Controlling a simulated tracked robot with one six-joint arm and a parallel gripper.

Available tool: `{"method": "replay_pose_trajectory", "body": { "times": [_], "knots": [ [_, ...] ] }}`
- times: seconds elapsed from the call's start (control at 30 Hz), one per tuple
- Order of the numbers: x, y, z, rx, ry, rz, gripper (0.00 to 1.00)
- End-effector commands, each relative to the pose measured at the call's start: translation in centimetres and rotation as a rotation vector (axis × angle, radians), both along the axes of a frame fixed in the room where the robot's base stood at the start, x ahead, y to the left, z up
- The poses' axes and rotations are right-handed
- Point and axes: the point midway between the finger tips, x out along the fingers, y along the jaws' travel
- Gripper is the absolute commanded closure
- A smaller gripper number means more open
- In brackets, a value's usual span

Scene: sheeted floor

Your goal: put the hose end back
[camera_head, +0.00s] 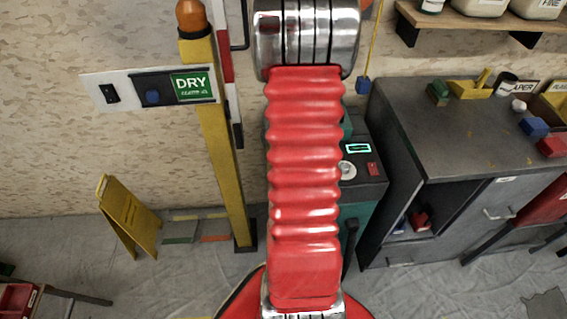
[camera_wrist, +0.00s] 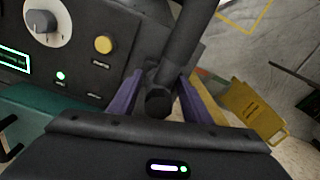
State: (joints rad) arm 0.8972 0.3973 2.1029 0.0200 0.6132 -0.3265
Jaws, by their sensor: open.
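In the wrist view, the two purple fingers of my gripper (camera_wrist: 160,98) stand apart on either side of a dark tube, which I take to be the hose (camera_wrist: 193,32). Its round black end (camera_wrist: 159,101) points toward the camera between the fingers. I cannot tell whether either finger touches it. A dark plate lies behind the tube, beside the machine's control panel (camera_wrist: 85,55). In the head view, my red arm covers the middle and hides my gripper and the hose end. Part of the teal machine (camera_head: 362,215) shows to its right.
A yellow post (camera_head: 222,165) with a DRY sign (camera_head: 191,86) stands left of my arm. A yellow folding floor sign (camera_head: 128,216) stands farther left. A grey cabinet (camera_head: 440,150) with blocks on top stands at right.

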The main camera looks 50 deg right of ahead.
Motion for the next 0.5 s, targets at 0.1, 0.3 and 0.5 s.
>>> {"method": "replay_pose_trajectory", "body": {
  "times": [0.1, 0.3, 0.5],
  "knots": [
    [0.0, -0.1, 1.0, -0.002, -0.002, 0.000, 0.56],
    [0.0, -0.1, 3.9, -0.004, -0.003, 0.000, 0.56],
    [-0.1, 0.0, 7.4, -0.004, -0.003, 0.000, 0.56]
  ]
}}
